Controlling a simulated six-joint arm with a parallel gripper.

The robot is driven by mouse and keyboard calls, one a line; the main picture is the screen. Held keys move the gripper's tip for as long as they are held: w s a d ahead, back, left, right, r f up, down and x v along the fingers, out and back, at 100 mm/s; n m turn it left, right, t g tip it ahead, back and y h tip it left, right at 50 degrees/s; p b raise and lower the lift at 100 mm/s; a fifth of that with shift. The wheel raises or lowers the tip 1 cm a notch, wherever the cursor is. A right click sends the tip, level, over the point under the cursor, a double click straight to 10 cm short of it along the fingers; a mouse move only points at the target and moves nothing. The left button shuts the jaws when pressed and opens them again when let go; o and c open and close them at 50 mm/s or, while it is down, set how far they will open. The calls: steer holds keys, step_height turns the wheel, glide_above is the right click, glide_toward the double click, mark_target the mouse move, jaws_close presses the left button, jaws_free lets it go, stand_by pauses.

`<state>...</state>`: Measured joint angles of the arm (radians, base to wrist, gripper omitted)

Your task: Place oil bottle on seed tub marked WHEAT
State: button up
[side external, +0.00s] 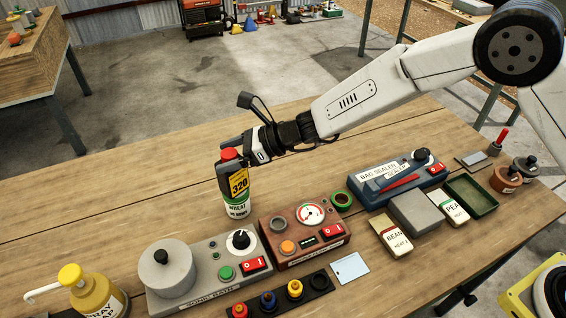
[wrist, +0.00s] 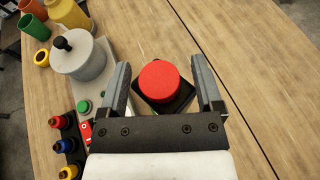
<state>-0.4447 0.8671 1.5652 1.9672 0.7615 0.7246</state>
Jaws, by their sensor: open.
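The oil bottle is dark with a red cap (wrist: 159,82) and a yellow label reading 320 (side external: 239,183). In the side view it stands upright on the seed tub marked WHEAT (side external: 237,208), a white and green tub on the table. My gripper (wrist: 160,76) is open, with one finger on each side of the bottle near its cap; a gap shows beside the cap in the wrist view. My gripper also shows in the side view (side external: 232,151), reaching in from the right. The tub is mostly hidden under the bottle in the wrist view.
The grey sonic bath (side external: 205,270) and a brown gauge box (side external: 304,235) stand close in front of the tub. A yellow bottle (side external: 92,293) is at left. The bag sealer (side external: 395,180), seed packets and a green tray (side external: 471,195) are at right. The table behind the tub is clear.

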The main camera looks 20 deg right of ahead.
steer(key=shift+r, duration=0.1)
steer(key=shift+v, duration=0.75)
steer(key=v, duration=1)
steer(key=shift+d, duration=0.25)
steer(key=shift+s, duration=0.1)
steer(key=s+d+f+n+g+h, duration=0.1)
steer(key=s+d+f+n+h, duration=0.1)
steer(key=s+d+n+h, duration=0.4)
steer(key=s+d+f+n+g+h, duration=0.1)
steer(key=s+d+n+h, duration=0.5)
steer(key=s+d+n, duration=0.7)
steer(key=shift+s+d+f+n+h, duration=0.25)
steer(key=shift+d+f+n, duration=1.05)
steer(key=shift+d, duration=2.5)
steer(key=shift+w+r+n, duration=0.1)
steer(key=shift+r+n, duration=0.3)
